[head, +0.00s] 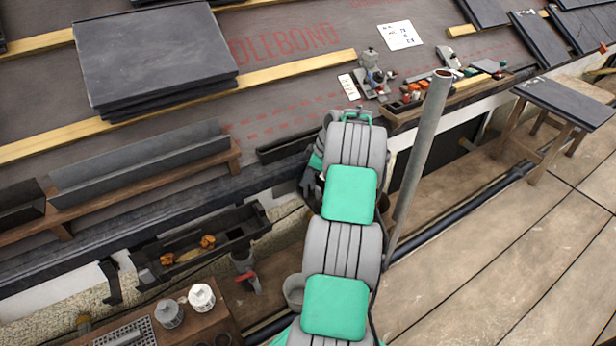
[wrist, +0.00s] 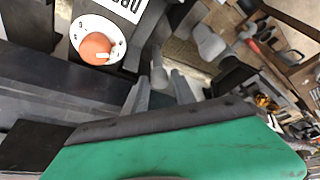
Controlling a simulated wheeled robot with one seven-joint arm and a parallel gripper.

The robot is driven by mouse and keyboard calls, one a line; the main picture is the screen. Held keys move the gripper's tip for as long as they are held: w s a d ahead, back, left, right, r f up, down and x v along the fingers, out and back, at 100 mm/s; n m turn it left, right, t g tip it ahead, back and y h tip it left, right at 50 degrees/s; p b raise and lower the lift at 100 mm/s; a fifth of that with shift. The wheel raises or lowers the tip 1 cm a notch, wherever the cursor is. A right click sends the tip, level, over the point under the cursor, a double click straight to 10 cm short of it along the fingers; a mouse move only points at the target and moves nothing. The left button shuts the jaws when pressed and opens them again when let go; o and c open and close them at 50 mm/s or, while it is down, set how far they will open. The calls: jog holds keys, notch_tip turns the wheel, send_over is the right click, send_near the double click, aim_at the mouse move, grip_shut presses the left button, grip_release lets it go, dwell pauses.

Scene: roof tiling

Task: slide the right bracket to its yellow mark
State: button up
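My gripper (head: 311,182) shows in the head view as dark grey parts at the left side of my arm, by the roof's lower edge. Most of it is hidden behind my arm. In the wrist view two grey finger-like parts (wrist: 160,94) show above a green housing, with a grey rounded piece between them. I cannot tell if they grip it. A black bracket (head: 110,281) hangs on the wall edge left of the dark gutter trough (head: 200,245). I cannot make out the right bracket or any yellow mark; my arm covers part of the edge.
Stacked slates (head: 155,55) lie on the battens. A grey gutter length (head: 140,165) rests on a wooden ledge. A metal pole (head: 420,150) stands right of my arm. An orange knob (wrist: 95,46) is close in the wrist view. Deck boards (head: 490,250) at right are mostly clear.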

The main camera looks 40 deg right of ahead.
jog(key=shift+s, duration=0.1)
jog(key=p+v, duration=0.3)
jog(key=v, duration=0.4)
jog(key=shift+r, duration=0.35)
jog(key=shift+d, duration=0.1)
